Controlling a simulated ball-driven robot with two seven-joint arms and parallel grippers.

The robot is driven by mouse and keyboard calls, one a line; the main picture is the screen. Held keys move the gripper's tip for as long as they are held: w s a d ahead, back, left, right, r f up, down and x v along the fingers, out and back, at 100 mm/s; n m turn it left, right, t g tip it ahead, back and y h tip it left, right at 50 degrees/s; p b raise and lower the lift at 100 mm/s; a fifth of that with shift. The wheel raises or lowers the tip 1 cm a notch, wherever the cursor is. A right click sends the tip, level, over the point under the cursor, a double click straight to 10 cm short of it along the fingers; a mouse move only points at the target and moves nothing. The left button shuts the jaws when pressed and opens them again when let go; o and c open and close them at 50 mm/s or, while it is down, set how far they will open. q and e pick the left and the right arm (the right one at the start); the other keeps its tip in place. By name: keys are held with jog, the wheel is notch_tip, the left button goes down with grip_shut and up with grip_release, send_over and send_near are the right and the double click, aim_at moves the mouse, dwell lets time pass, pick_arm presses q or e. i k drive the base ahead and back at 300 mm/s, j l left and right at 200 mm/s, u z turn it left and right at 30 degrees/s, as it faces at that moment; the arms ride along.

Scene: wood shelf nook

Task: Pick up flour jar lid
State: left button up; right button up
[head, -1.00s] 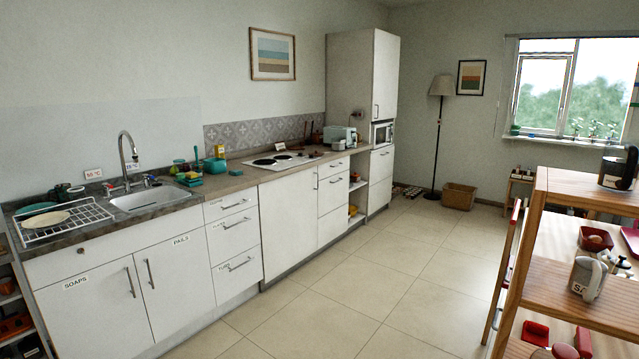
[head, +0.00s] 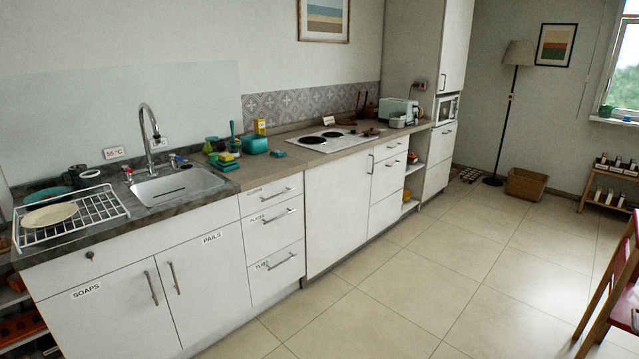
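No flour jar or flour jar lid can be made out in the head view. Neither of my grippers shows in this view, so their state cannot be seen.
A kitchen counter (head: 300,150) runs along the left wall with a sink (head: 178,186), a dish rack (head: 70,215) and a hob (head: 322,140). A basket (head: 526,184) and a small rack (head: 610,190) stand at the back. The tiled floor (head: 440,255) is clear.

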aim_at(373, 133)
jog(key=i+z, duration=0.7)
jog(key=i, duration=0.15)
jog(key=i+j+z, duration=0.15)
jog(key=i+z, duration=0.6)
jog(key=i, duration=1.3)
jog(key=i+u, duration=0.35)
jog(key=i+l+u, duration=0.1)
jog(key=i+u, duration=0.25)
jog(key=i, duration=0.25)
jog(key=i+l+u, duration=0.2)
jog(key=i+u, duration=0.15)
jog(key=i+l+u, duration=0.3)
jog(key=i, duration=0.2)
